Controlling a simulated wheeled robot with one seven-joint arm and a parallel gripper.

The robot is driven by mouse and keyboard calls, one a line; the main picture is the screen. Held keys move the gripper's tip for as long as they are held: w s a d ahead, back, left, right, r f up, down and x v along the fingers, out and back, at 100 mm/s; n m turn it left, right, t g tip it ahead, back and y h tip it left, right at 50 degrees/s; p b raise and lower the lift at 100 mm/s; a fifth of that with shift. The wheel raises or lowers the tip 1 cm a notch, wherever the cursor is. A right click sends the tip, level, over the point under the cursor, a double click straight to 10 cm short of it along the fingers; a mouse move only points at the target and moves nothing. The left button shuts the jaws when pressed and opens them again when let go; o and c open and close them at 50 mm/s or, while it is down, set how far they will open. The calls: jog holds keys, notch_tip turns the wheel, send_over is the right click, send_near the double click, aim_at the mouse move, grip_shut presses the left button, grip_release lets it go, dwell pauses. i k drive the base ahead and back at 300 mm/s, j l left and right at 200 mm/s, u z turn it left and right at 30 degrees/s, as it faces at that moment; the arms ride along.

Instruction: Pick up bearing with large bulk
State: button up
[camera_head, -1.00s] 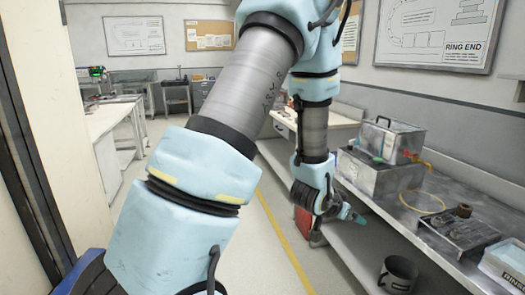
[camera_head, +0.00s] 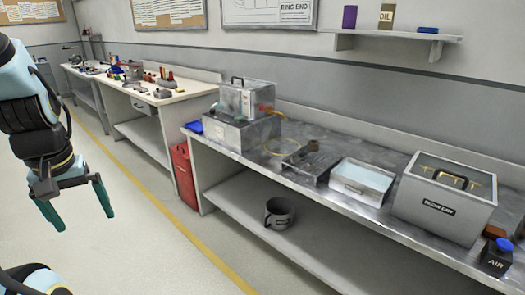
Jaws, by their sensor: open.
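My gripper (camera_head: 76,205) is at the left of the head view, pointing down over the floor. Its two dark green fingers are apart with nothing between them. It is well away from the long metal bench (camera_head: 232,150). A dark shallow tray (camera_head: 303,170) sits on that bench. A small brown ring-like part (camera_head: 313,146) is at the tray's back edge and may be a bearing. Other small dark shapes in the tray are too small to tell.
The bench also holds a metal box unit (camera_head: 240,132), a white bin (camera_head: 362,180) with pale blue contents, a grey "RINSE/BLOW OFF"-type box (camera_head: 443,205) and an AIR block (camera_head: 496,256). A dark mug-shaped bucket (camera_head: 279,213) stands on the lower shelf. A red cabinet (camera_head: 184,176) stands left. Floor is clear.

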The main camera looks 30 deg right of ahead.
aim_at(294, 159)
jog(key=i+l, duration=0.1)
jog(key=l, duration=0.35)
jog(key=i+l+z, duration=0.15)
jog(key=l, duration=0.7)
jog(key=i+l+z, duration=0.15)
jog(key=l, duration=0.25)
jog(key=i+l, duration=0.15)
jog(key=l, duration=0.25)
jog(key=k+z, duration=0.05)
